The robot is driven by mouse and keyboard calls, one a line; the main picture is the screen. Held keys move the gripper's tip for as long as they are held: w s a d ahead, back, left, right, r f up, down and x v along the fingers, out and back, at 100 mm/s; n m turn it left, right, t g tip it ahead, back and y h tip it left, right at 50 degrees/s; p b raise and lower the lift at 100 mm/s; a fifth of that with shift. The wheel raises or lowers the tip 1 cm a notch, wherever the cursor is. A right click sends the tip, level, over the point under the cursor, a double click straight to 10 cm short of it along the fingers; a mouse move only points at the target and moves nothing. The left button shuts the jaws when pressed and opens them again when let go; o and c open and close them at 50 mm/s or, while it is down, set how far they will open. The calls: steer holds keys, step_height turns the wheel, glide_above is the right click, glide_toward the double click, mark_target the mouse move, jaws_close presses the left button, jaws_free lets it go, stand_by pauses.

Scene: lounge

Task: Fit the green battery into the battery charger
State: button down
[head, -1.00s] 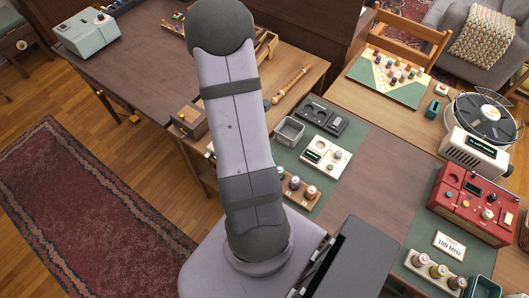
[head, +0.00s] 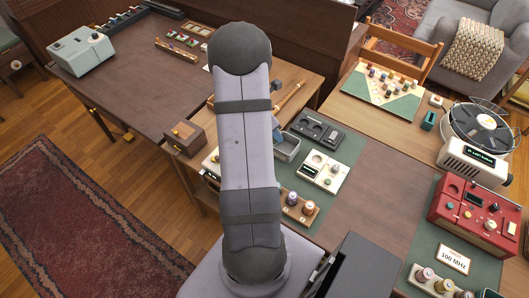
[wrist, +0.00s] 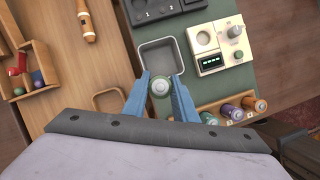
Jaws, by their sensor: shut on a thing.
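In the wrist view my gripper (wrist: 160,88) is shut on the green battery (wrist: 160,85), a round greenish piece seen end-on between the two blue fingers. It appears near the front side of the grey tray; its height is hard to judge. A dark grey unit with numbered round bays, which looks like the battery charger, shows at the top of the wrist view (wrist: 158,12) and in the head view (head: 318,130). Its left part is clearest in the wrist view.
The grey open tray (wrist: 160,57) lies between gripper and charger. A cream device with dial and display (wrist: 217,45) is to the right. A wooden rack (wrist: 237,121) holds several batteries. A wooden box (wrist: 38,75) is left. Brown tabletop (head: 385,160) beyond the mat is clear.

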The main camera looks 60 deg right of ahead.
steer(key=s+d+b, duration=0.2)
steer(key=d+b, duration=0.5)
steer(key=d, duration=1.3)
steer(key=shift+d+f+n, duration=0.2)
steer(key=shift+f+n, duration=0.1)
steer(key=shift+f, duration=0.1)
steer(key=shift+f+b, duration=0.2)
steer(key=shift+b, duration=0.3)
step_height(320, 180, down, 4)
steer(key=b, duration=0.5)
steer(key=shift+f, duration=0.9)
steer(key=shift+f+p, duration=0.1)
steer(key=shift+p, duration=0.5)
steer(key=shift+f, duration=0.85)
steer(key=c, duration=1.4)
jaws_free()
